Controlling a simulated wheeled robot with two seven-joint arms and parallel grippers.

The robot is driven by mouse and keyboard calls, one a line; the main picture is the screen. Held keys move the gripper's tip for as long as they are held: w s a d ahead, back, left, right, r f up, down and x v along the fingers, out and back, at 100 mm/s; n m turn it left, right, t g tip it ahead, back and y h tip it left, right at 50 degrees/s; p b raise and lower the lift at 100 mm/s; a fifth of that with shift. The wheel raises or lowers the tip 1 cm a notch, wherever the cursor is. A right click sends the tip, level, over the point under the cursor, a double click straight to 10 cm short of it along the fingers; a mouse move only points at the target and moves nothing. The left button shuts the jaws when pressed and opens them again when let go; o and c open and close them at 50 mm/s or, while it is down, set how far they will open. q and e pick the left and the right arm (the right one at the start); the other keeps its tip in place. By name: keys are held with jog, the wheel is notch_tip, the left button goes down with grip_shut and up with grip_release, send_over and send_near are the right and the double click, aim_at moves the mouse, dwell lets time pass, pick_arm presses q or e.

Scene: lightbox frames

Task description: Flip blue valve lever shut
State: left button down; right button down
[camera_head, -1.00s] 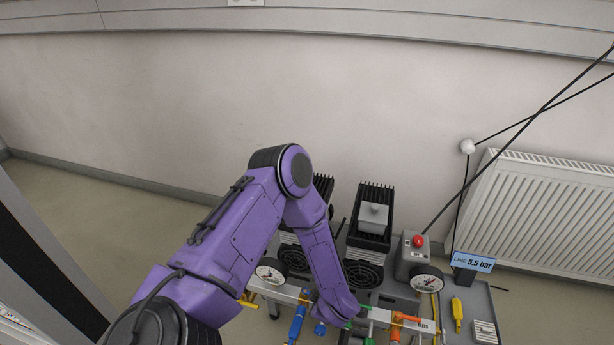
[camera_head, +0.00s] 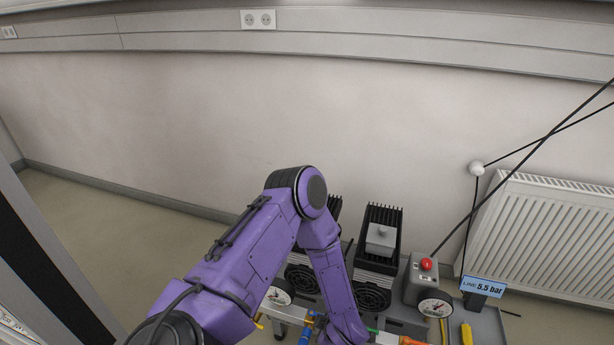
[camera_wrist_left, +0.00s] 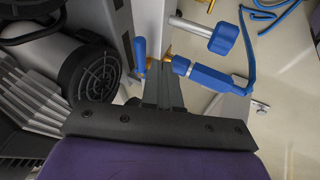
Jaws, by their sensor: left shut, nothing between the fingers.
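In the left wrist view my left gripper (camera_wrist_left: 162,78) is shut and empty, its fingers pressed together. A blue lever handle (camera_wrist_left: 140,52) stands just left of the fingertips, beside a pale upright post; I cannot tell whether they touch. A yellow-brass fitting shows behind the fingertips. To the right lies a blue fitting (camera_wrist_left: 210,77) with a blue hose, and above it a blue knob (camera_wrist_left: 223,38) on a metal stem. In the head view a blue part (camera_head: 305,335) shows at the bottom edge beside my purple arm; the left gripper is hidden there. My right gripper is not in view.
In the head view, black finned units (camera_head: 380,240), a grey box with a red button (camera_head: 425,265), a gauge (camera_head: 435,305) and a "5.5 bar" sign (camera_head: 483,287) crowd the bench. In the wrist view a dark round grille (camera_wrist_left: 98,75) is close on the left.

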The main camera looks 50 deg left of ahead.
pick_arm(q)
jog(key=s+p+v, duration=0.1)
jog(key=s+v, duration=0.1)
jog(key=v, duration=0.9)
jog(key=shift+d, duration=0.3)
